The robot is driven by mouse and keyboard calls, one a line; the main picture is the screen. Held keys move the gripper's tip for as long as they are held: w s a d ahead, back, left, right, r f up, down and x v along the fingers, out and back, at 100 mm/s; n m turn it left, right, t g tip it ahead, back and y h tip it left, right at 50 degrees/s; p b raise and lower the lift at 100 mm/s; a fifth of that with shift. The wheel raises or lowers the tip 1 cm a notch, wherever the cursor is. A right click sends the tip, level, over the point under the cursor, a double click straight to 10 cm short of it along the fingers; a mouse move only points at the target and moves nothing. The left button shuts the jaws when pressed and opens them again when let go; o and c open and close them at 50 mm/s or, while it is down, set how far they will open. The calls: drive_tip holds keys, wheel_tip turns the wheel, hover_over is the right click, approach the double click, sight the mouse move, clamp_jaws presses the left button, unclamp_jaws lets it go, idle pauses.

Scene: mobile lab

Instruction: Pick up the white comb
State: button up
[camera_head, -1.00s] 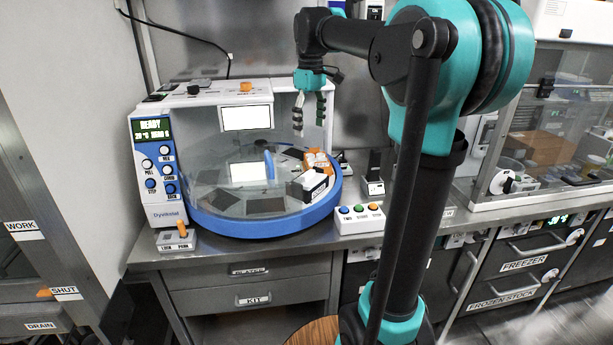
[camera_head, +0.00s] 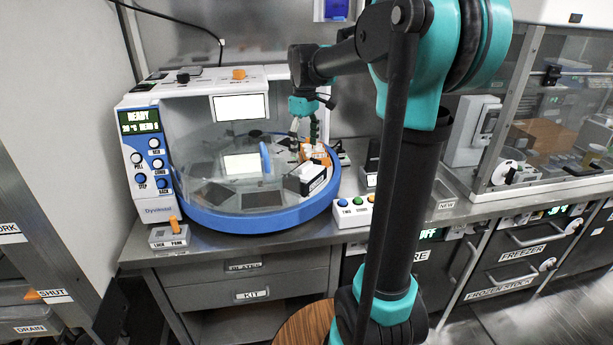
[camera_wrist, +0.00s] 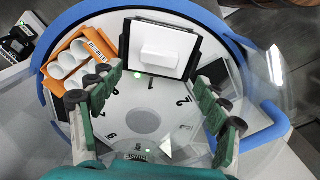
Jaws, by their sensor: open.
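In the wrist view a small white block (camera_wrist: 168,48) sits on the white top of a black-edged box (camera_wrist: 190,65); it may be the white comb, but I cannot make out any teeth. The box stands on the round white numbered platform (camera_wrist: 143,121) of the blue-rimmed machine. In the head view the box (camera_head: 305,179) is at the platform's right side. My gripper (camera_wrist: 160,82) is open and empty, its green-padded fingers spread wide above the platform. In the head view my gripper (camera_head: 305,128) hangs over the machine's right rear, behind the box.
An orange rack (camera_wrist: 62,87) with white round pieces stands left of the box; it shows in the head view too (camera_head: 320,153). The machine's clear cover (camera_head: 215,150) and blue rim (camera_head: 255,222) are close by. A button box (camera_head: 352,212) stands on the counter at right.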

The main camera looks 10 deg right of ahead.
sight(306, 165)
drive_tip(key=shift+s+d+f, duration=0.1)
drive_tip(key=shift+d+f, duration=0.05)
drive_tip(key=shift+f, duration=1.3)
drive_tip(key=shift+s+d+f, duration=0.1)
drive_tip(key=shift+f, duration=1.35)
drive_tip(key=shift+c, duration=0.3)
drive_tip(key=c, duration=1.4)
drive_tip(key=shift+r, duration=0.1)
